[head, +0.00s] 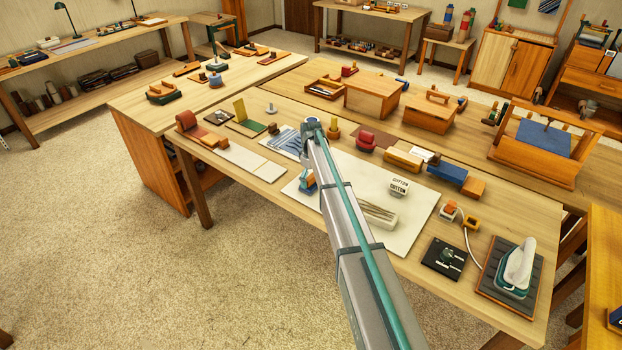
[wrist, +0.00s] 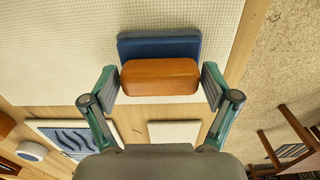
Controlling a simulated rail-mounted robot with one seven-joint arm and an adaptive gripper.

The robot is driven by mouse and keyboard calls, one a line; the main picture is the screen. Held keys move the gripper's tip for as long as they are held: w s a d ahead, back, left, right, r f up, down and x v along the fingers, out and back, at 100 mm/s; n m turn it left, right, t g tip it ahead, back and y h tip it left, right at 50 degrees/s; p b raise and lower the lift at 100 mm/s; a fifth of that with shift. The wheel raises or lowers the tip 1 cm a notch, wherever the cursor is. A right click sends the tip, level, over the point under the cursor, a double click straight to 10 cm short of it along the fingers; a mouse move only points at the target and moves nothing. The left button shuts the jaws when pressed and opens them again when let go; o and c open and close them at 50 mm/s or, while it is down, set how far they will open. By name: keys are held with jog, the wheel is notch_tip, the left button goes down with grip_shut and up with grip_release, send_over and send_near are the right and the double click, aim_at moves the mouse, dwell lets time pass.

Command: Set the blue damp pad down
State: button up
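The blue damp pad (wrist: 160,47) is a blue block with an orange-brown wooden grip on top. In the wrist view my gripper (wrist: 160,82) has one finger against each end of the wooden grip, so it is shut on the pad. The pad is over the off-white mat (wrist: 60,50), near the mat's edge. I cannot tell whether its underside touches the mat. In the head view my arm hides most of the gripper (head: 307,182), which is at the left end of the mat (head: 425,213).
A blue patterned piece (wrist: 68,137) and a pale flat piece (wrist: 174,131) lie beside the mat. On the mat's right part are white cotton-marked blocks (head: 399,188) and a tray of thin sticks (head: 378,213). An iron (head: 516,270) stands at the table's right end.

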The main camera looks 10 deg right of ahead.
aim_at(311, 176)
jog(key=shift+o, duration=0.4)
jog(key=shift+r, duration=0.15)
notch_tip(311, 176, up, 12)
jog(key=b, duration=0.4)
